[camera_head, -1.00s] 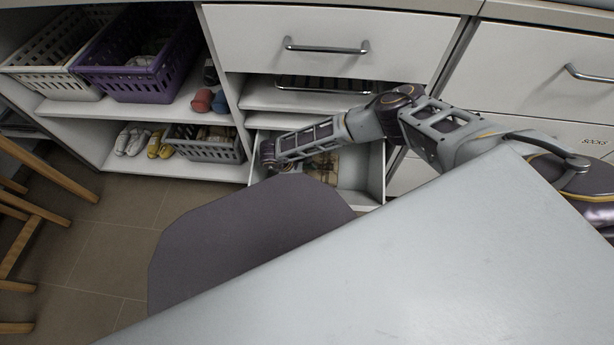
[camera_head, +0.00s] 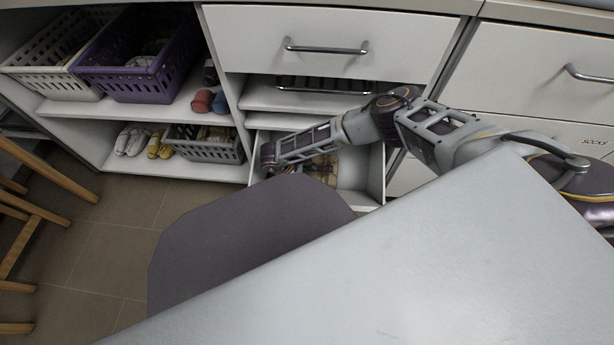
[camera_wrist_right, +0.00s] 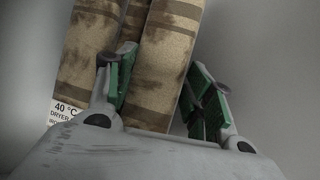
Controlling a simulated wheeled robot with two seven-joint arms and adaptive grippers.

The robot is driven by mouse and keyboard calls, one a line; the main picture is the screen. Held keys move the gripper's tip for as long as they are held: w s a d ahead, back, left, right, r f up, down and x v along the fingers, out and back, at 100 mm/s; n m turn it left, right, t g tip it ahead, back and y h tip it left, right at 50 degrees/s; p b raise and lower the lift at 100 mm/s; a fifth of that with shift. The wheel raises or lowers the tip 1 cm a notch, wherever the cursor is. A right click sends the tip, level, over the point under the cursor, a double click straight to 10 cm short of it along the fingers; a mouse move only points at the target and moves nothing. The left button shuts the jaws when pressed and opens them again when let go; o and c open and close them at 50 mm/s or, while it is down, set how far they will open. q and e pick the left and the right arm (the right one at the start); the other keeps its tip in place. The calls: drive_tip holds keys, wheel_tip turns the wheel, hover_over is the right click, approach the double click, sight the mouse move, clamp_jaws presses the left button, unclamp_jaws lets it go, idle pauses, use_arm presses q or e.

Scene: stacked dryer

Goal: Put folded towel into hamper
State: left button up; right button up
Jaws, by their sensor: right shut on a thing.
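A folded brown towel (camera_head: 322,168) with darker stripes lies in the open lower drawer, partly hidden under my right arm. In the right wrist view the towel (camera_wrist_right: 170,50) appears as thick rolled folds with a white "40 °C dryer" label at its lower left. My right gripper (camera_wrist_right: 165,85), with green finger pads, is shut on a fold of the towel; one finger lies against the folds, the other at their right edge. In the head view this gripper is mostly hidden behind its wrist. My left gripper is out of view. I cannot identify a hamper for certain.
The open drawer's walls (camera_head: 377,172) surround the towel. A closed drawer (camera_head: 330,30) and shelves are above it. White (camera_head: 55,45), purple (camera_head: 135,75) and grey (camera_head: 205,147) baskets stand on the left shelves. A wooden chair (camera_head: 45,170) stands at left on open floor.

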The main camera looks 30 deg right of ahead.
drive_tip(key=o, duration=1)
drive_tip(key=shift+r, duration=0.15)
drive_tip(key=shift+r, duration=0.45)
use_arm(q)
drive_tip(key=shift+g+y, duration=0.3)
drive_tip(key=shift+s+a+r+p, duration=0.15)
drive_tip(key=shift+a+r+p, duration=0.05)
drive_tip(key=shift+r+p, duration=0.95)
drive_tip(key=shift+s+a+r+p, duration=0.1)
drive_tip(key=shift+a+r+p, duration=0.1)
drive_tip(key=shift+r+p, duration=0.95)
use_arm(e)
drive_tip(key=shift+v, duration=6)
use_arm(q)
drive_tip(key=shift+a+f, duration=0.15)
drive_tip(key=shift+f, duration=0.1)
use_arm(e)
drive_tip(key=shift+r, duration=0.1)
